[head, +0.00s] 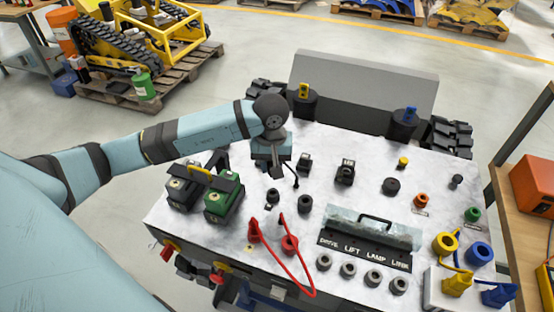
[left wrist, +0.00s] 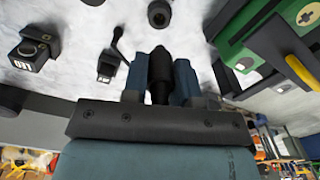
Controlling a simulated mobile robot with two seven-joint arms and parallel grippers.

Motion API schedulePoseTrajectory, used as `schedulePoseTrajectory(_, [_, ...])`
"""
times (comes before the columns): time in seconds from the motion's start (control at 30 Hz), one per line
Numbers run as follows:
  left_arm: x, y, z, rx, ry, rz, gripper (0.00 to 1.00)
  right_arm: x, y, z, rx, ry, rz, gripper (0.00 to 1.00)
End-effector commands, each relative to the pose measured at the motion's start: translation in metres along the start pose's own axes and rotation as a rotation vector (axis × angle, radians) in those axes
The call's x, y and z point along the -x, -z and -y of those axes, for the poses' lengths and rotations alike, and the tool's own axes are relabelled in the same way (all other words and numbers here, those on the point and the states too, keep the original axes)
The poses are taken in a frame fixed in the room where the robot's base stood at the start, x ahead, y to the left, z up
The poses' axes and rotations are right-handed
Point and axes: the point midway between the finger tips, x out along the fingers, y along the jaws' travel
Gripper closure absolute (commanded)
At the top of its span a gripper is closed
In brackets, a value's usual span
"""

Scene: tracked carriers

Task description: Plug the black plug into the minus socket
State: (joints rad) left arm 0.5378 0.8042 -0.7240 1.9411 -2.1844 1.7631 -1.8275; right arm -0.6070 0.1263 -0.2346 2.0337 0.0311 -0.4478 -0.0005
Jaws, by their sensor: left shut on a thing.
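My left gripper (head: 275,170) hangs above the pale panel (head: 235,238). In the left wrist view its two blue-grey fingers (left wrist: 159,78) are shut on the black plug (left wrist: 158,72), which stands between them with its end toward the panel. The plug is clear of any socket as far as I can see. Two dark round sockets, one on the left (head: 272,196) and one on the right (head: 305,204), lie just in front of the gripper. A minus mark is too small to read, so I cannot tell which is the minus socket. My right gripper is not in view.
Battery-like green block (head: 223,200) stands left of the gripper. Small black switch blocks (head: 345,173) stand to the right. A labelled cover with a handle (head: 372,232), yellow (head: 445,243) and blue (head: 480,253) rings lie farther right.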

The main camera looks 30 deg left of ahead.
Motion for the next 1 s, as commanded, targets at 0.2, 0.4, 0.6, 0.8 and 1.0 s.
schedulePoseTrajectory(0.2, [0.0, 0.0, 0.0, -0.001, 0.0, 0.0, 0.98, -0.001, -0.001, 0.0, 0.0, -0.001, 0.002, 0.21])
schedulePoseTrajectory(0.4, [-0.002, 0.0, 0.0, -0.001, 0.001, -0.002, 0.98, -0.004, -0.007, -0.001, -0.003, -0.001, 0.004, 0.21])
schedulePoseTrajectory(0.6, [-0.014, 0.0, 0.0, -0.001, 0.001, 0.0, 0.98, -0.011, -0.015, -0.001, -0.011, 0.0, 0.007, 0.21])
schedulePoseTrajectory(0.8, [-0.034, 0.0, 0.0, -0.002, 0.001, 0.001, 0.98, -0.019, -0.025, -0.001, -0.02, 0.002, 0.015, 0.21])
schedulePoseTrajectory(1.0, [-0.052, 0.0, 0.0, -0.002, 0.0, 0.0, 0.98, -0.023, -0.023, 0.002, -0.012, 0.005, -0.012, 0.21])
